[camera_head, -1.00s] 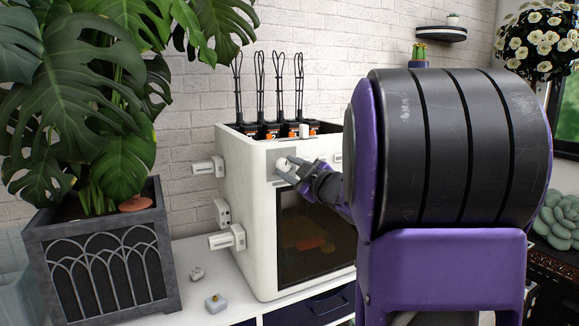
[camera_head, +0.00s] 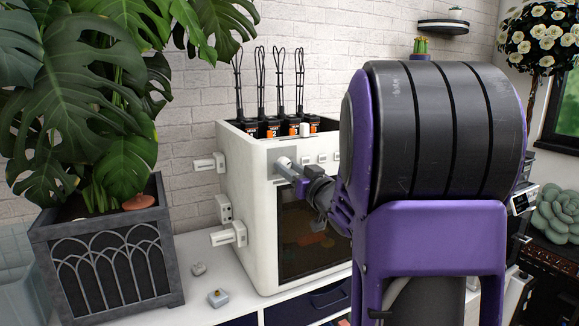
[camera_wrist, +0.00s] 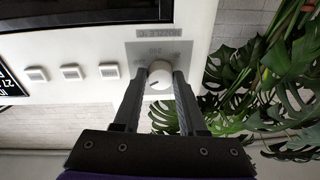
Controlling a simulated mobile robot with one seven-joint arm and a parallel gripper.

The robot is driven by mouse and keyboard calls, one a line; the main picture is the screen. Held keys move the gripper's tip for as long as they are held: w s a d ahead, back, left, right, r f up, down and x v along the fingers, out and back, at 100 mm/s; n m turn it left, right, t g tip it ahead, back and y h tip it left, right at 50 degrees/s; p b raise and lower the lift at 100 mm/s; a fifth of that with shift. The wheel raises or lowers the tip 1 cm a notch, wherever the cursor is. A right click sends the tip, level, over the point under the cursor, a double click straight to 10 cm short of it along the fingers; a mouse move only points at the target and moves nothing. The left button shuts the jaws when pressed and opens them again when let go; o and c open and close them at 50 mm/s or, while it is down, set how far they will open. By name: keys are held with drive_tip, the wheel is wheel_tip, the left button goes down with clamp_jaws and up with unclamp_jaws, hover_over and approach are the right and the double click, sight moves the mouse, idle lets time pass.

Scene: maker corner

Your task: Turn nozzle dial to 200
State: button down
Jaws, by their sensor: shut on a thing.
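The nozzle dial is a round white knob (camera_wrist: 160,76) on a grey plate (camera_wrist: 146,51) on the printer's white front. In the wrist view my gripper (camera_wrist: 159,82) has one finger on each side of the knob and is shut on it. A dark pointer mark shows on the knob's face. In the head view my gripper (camera_head: 290,172) reaches the upper left of the white printer's (camera_head: 251,226) front. The fingers and my arm partly hide the dial there.
Several square white buttons (camera_wrist: 72,71) sit in a row beside the dial plate. The dark door window (camera_head: 303,235) is below. A potted plant (camera_head: 110,250) stands left. A small grey-yellow block (camera_head: 218,298) lies on the white counter.

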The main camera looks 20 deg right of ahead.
drive_tip(key=shift+r+m, duration=0.1)
drive_tip(key=shift+m, duration=0.6)
drive_tip(key=shift+c, duration=2.3)
unclamp_jaws()
